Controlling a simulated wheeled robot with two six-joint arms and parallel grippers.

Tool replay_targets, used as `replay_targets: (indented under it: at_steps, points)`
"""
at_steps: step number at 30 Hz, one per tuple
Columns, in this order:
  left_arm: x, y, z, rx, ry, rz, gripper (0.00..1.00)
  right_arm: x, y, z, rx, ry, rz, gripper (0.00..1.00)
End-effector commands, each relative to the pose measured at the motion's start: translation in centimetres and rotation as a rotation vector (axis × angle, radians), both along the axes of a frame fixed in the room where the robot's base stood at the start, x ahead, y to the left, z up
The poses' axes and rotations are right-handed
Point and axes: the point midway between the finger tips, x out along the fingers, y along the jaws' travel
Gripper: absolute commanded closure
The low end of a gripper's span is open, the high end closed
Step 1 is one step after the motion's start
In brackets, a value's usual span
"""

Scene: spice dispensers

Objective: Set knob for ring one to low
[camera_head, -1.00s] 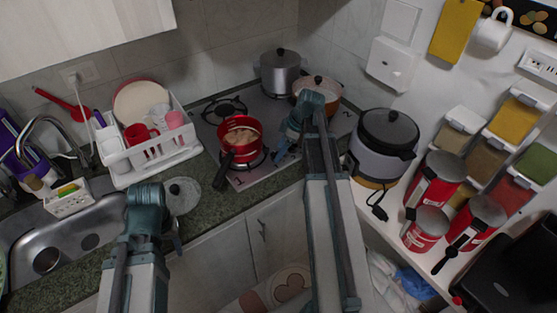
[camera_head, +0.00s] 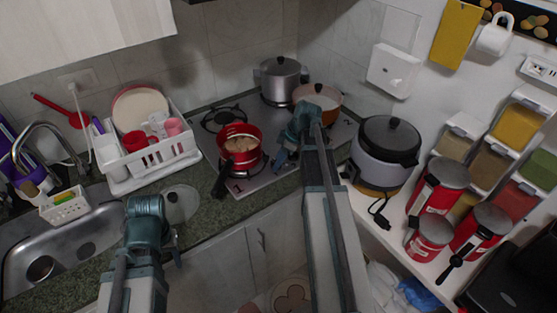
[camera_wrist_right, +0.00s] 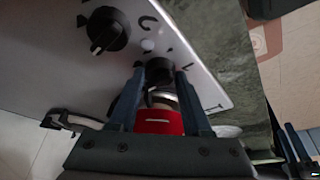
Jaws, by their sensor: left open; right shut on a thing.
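The silver stove panel (camera_wrist_right: 60,55) fills much of the right wrist view. A black knob (camera_wrist_right: 160,71) sits between the fingertips of my right gripper (camera_wrist_right: 160,82), which is shut on it. A second black knob (camera_wrist_right: 107,30) is up and to the left, clear of the fingers. Dark marks are printed around the knobs; I cannot tell the setting of the held knob. In the head view my right gripper (camera_head: 281,158) is at the stove panel, right of the red pot (camera_head: 240,147), and hides the knobs. My left gripper (camera_head: 176,246) is open and empty over the counter's front edge.
A silver pot (camera_head: 280,82) and an orange pan (camera_head: 318,96) stand at the back of the stove. A rice cooker (camera_head: 384,155) stands right of my right arm. A dish rack (camera_head: 155,159) and sink (camera_head: 78,243) are at the left.

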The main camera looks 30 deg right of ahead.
Motion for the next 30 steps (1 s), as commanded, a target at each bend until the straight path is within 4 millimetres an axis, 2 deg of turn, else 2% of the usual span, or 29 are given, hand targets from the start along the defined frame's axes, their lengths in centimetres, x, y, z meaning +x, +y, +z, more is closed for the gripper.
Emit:
replay_targets:
  at_steps: [11,30]
  points:
    - [0.0,0.0,0.0,0.0,0.0,0.0,0.5,-0.19,0.11,-0.01,-0.001,-0.001,-0.103,1.0]
    - [0.0,0.0,0.0,0.0,0.0,0.0,0.5,-0.41,0.63,0.01,-0.002,-0.002,-0.683,1.0]
